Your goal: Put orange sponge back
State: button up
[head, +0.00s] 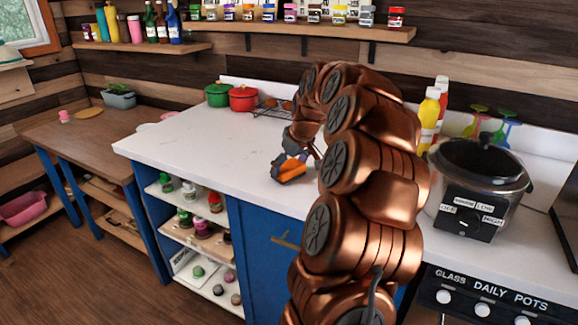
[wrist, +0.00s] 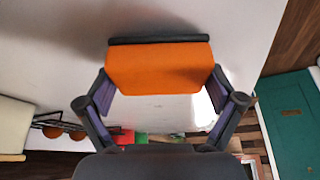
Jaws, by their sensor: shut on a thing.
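The orange sponge (head: 291,173) shows in the head view just above or at the white countertop, at the end of my arm. My gripper (head: 288,168) is shut on it. In the wrist view the orange sponge (wrist: 158,69) sits between the two fingers of my gripper (wrist: 160,92), with a dark strip along its far edge. White surface lies behind it. Whether the sponge touches the counter I cannot tell.
The white countertop (head: 195,150) is mostly clear left of my arm. A green pot (head: 217,95), a red pot (head: 243,98) and a wire rack (head: 272,107) stand at its back. A slow cooker (head: 478,190) stands to the right. Open shelves (head: 190,232) hold several small items.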

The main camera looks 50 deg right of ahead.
jog(key=shift+f, duration=0.2)
jog(key=o, duration=0.8)
jog(key=shift+c, duration=0.2)
jog(key=shift+r, duration=0.1)
jog(key=b+v, duration=0.1)
jog(key=v, duration=1.1)
jog(key=shift+w+a, duration=0.1)
jog(key=shift+a, duration=0.1)
